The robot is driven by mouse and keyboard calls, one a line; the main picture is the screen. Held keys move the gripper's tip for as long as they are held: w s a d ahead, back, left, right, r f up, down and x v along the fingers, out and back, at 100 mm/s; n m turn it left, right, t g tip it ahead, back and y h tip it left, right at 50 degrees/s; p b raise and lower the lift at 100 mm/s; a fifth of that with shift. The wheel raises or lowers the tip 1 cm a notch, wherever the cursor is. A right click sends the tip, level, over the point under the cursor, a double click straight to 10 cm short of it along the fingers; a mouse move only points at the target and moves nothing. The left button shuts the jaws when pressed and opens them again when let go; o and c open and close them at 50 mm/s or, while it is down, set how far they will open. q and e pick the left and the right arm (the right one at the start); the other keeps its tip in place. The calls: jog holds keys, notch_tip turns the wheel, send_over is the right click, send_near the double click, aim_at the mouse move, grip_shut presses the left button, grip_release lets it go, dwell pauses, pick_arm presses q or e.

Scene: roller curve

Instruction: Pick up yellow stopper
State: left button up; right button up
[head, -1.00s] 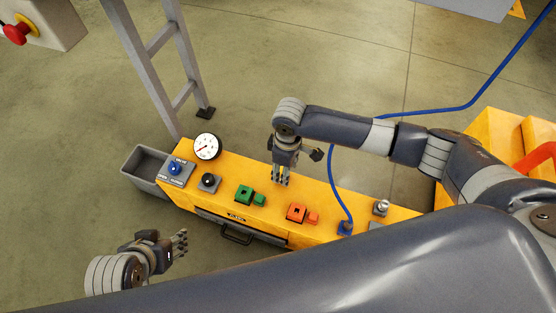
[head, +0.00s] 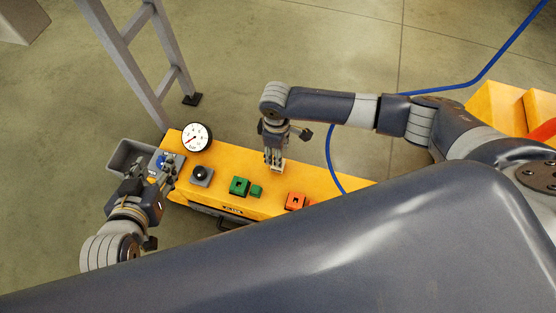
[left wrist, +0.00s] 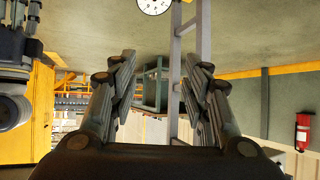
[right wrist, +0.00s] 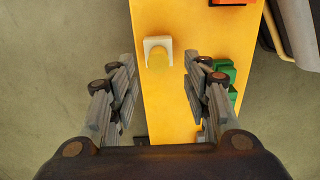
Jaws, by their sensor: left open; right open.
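The yellow stopper (right wrist: 158,58) sits in a white square holder on the yellow bench top (right wrist: 160,105), seen in the right wrist view. My right gripper (right wrist: 158,90) is open, with its fingers pointing down over the bench and the stopper showing between and a little beyond the fingertips. In the head view, my right gripper (head: 274,164) hides most of the stopper; only a pale edge of the holder shows. My left gripper (head: 146,174) is open and empty beside the bench's left end, near the blue knob (head: 162,162).
The bench carries a round gauge (head: 196,137), a black knob (head: 201,175), a green block (head: 240,186) and an orange block (head: 295,201). A grey bin (head: 126,157) is at its left end. A grey ladder-like frame (head: 131,40) stands behind. A blue cable (head: 470,80) crosses the floor.

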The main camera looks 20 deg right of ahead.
notch_tip(320, 180, down, 2)
jog(key=shift+d+f+b, duration=0.1)
jog(key=shift+f+b, duration=0.15)
jog(key=shift+b, duration=0.45)
notch_tip(320, 180, down, 3)
jog(key=shift+r+b, duration=0.15)
jog(key=shift+b, duration=0.5)
pick_arm(q)
jog(key=w+d+r+t+h, duration=0.1)
jog(key=w+r+t, duration=0.1)
jog(key=r, duration=0.4)
jog(key=w+d+r+t+h, duration=0.1)
jog(key=w+d+r+t, duration=0.1)
jog(key=r+t, duration=0.3)
jog(key=shift+w+r, duration=0.45)
jog(key=shift+r, duration=0.2)
pick_arm(e)
grip_shut()
